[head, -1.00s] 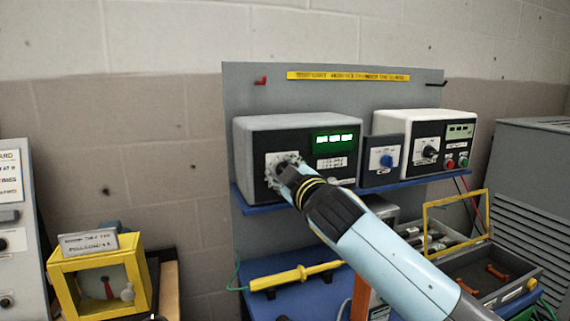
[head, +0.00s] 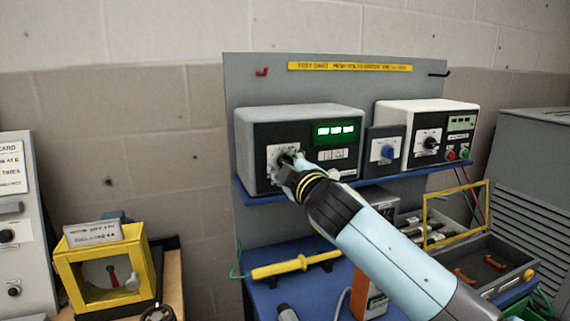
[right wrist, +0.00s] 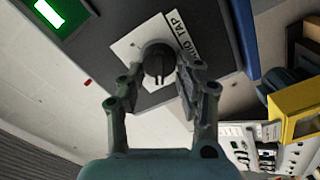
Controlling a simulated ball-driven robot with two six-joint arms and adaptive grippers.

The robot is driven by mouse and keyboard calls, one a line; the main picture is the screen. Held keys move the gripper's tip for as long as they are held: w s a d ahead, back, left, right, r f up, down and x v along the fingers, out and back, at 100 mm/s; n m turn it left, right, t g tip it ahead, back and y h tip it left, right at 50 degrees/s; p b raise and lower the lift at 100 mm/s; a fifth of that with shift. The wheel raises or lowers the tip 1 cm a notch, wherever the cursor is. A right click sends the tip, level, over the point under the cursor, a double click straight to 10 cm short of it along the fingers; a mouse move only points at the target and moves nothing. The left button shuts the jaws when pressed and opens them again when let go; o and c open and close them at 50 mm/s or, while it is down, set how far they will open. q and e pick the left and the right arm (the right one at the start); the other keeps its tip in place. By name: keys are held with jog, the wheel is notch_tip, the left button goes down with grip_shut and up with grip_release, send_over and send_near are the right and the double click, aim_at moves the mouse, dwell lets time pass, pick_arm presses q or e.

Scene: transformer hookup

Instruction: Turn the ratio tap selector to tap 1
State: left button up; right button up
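The ratio tap selector is a dark round knob (right wrist: 158,62) on a white plate marked "RATIO TAP" (right wrist: 125,47). It sits on the front of the grey box with a lit green display (head: 335,132), on the blue shelf. In the head view my right gripper (head: 288,168) is at the knob and hides most of it. In the right wrist view my right gripper (right wrist: 157,88) is open, one finger on each side of the knob. The right-hand finger is close to the knob; I cannot tell whether it touches. My left gripper is not in view.
A small box with a blue knob (head: 387,153) and a white-topped unit with red and green buttons (head: 440,135) stand right of the grey box. Below are a yellow probe (head: 292,266) and an open case (head: 485,265). A yellow box (head: 66,283) stands at lower left.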

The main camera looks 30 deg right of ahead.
jog(key=shift+o, duration=1.3)
jog(key=v, duration=1.2)
